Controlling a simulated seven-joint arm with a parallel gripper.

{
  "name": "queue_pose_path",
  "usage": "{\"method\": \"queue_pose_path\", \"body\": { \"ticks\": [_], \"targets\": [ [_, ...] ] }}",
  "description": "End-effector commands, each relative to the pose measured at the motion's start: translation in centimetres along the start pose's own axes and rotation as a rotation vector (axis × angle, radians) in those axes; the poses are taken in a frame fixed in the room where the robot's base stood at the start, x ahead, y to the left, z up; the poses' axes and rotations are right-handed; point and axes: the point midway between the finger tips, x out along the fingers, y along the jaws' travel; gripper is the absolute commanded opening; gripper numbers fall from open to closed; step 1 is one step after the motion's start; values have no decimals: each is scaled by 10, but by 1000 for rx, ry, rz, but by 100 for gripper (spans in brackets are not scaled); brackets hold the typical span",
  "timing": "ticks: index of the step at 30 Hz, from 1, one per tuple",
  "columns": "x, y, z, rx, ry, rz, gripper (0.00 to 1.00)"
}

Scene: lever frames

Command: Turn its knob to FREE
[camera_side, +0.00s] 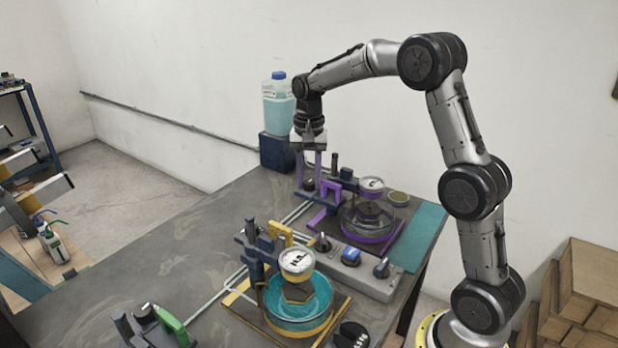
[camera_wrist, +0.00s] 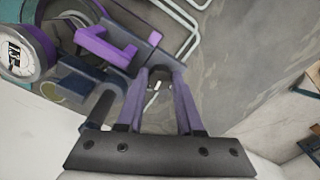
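My gripper (camera_side: 309,178) points straight down over the purple station at the far end of the bench. Its two purple fingers are apart, and in the wrist view (camera_wrist: 159,76) they stand either side of a small dark knob (camera_wrist: 158,77) with a white mark. I cannot tell whether they touch it. In the side view this knob (camera_side: 309,185) sits low between the fingertips, partly hidden. No FREE marking is readable.
A yellow station with a gauge (camera_side: 297,262) and teal dish (camera_side: 298,298) stands nearer. A grey control box (camera_side: 352,267) with knobs lies between the stations. A green-handled fixture (camera_side: 174,326) is at front left. A jug (camera_side: 278,100) stands behind on a dark block (camera_side: 276,151).

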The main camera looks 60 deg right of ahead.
Motion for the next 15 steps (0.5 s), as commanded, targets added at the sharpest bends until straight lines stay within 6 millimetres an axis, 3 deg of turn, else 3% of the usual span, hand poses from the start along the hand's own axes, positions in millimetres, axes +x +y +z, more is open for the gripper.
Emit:
{"method": "queue_pose_path", "body": {
  "ticks": [15],
  "targets": [
    [-1, 0, 0, -54, 0, 0, 0]
  ]
}}
